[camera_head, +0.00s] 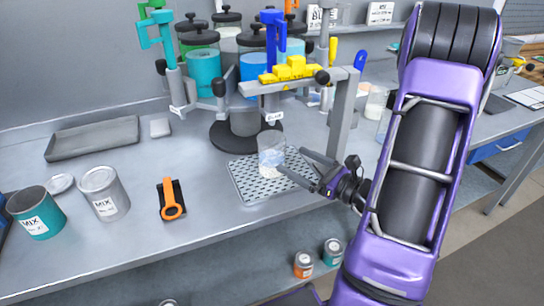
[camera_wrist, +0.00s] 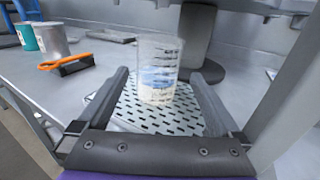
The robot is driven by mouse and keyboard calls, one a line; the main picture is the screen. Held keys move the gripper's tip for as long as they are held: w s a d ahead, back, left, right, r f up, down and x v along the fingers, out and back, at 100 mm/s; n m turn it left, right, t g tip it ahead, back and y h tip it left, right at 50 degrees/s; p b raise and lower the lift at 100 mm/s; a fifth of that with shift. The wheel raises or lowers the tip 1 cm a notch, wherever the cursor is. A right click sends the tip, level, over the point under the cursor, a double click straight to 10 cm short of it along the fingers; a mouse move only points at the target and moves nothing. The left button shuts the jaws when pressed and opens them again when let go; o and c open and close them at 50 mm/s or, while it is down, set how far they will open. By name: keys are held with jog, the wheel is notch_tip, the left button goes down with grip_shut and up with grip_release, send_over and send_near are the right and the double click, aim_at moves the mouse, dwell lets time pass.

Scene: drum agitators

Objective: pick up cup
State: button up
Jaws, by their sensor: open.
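The cup (camera_head: 271,153) is a clear, graduated beaker with whitish contents at its bottom and a bluish tint above. It stands upright on a perforated grey drip tray (camera_head: 248,190) beneath the dispenser. In the wrist view the cup (camera_wrist: 158,70) is just ahead, between the lines of the two fingers. My gripper (camera_head: 295,166) is open and empty, coming from the right with its fingers pointing at the cup. In the wrist view my gripper (camera_wrist: 158,92) has one finger on each side of the tray's perforated area. Whether the fingertips reach beside the cup is hard to tell.
The dispenser's grey post (camera_head: 342,112) rises close behind my gripper; its yellow part (camera_head: 290,70) hangs above the cup. An orange-handled tool (camera_head: 171,199), a grey can (camera_head: 104,194) and a teal can (camera_head: 36,212) stand left. The counter between tool and tray is clear.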

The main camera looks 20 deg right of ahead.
aim_at(262, 141)
jog(key=x, duration=0.6)
jog(key=shift+w+a, duration=0.15)
jog(key=shift+w, duration=0.1)
jog(key=x, duration=0.4)
jog(key=shift+a+r+p, duration=0.1)
jog(key=shift+r+p, duration=0.2)
jog(key=shift+r, duration=0.05)
jog(key=shift+w+a, duration=0.2)
jog(key=shift+w, duration=0.35)
jog(key=c, duration=1.5)
jog(key=shift+o, duration=0.2)
jog(key=shift+r, duration=0.1)
